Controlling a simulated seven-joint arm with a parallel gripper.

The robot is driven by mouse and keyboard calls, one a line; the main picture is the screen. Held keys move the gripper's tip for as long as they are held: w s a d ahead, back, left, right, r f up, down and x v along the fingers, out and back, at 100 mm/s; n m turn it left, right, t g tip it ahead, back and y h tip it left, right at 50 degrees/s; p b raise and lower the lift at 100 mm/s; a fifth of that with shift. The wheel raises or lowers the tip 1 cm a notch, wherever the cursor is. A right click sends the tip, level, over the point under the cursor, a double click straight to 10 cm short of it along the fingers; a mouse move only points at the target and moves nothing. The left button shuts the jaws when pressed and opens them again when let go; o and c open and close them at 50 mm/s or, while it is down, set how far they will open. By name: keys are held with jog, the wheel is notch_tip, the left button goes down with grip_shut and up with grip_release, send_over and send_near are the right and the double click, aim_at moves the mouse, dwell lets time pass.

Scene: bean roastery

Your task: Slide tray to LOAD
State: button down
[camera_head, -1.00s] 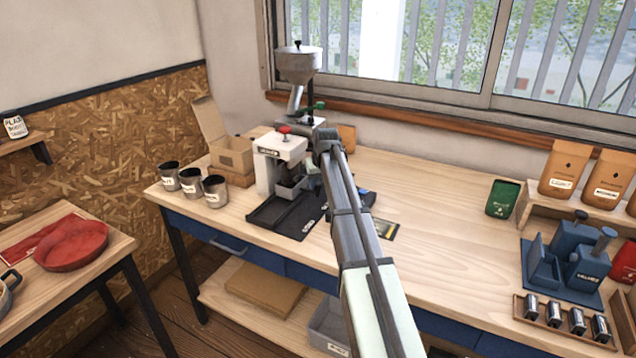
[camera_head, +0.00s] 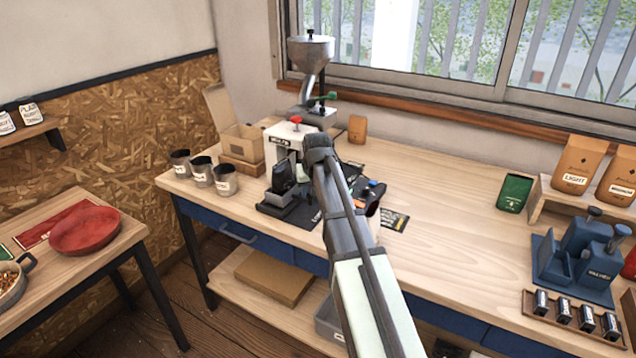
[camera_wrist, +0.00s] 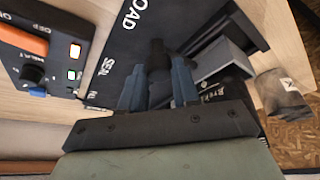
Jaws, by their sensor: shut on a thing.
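My gripper (camera_wrist: 158,78) is shut on a dark knob-like handle (camera_wrist: 158,52) in the wrist view. The grey tray (camera_wrist: 226,62) is just to the right of the handle. It lies over a black base board (camera_wrist: 125,45). The white word LOAD is at the top of the board, and SEAL is nearer my fingers. In the head view, the white sealing machine (camera_head: 283,143) stands on the bench, with the black board (camera_head: 308,215) in front. My arm and gripper hide much of the tray there, so its exact position along the board is unclear.
Several metal cups (camera_head: 201,171) stand left of the machine, before an open cardboard box (camera_head: 240,142). A grinder (camera_head: 311,50) is behind.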

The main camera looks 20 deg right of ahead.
jog(key=shift+s+a, duration=0.6)
jog(key=c, duration=0.8)
grip_release()
jog(key=shift+r, duration=0.1)
jog(key=v, duration=1.3)
jog(key=shift+s+r, duration=0.2)
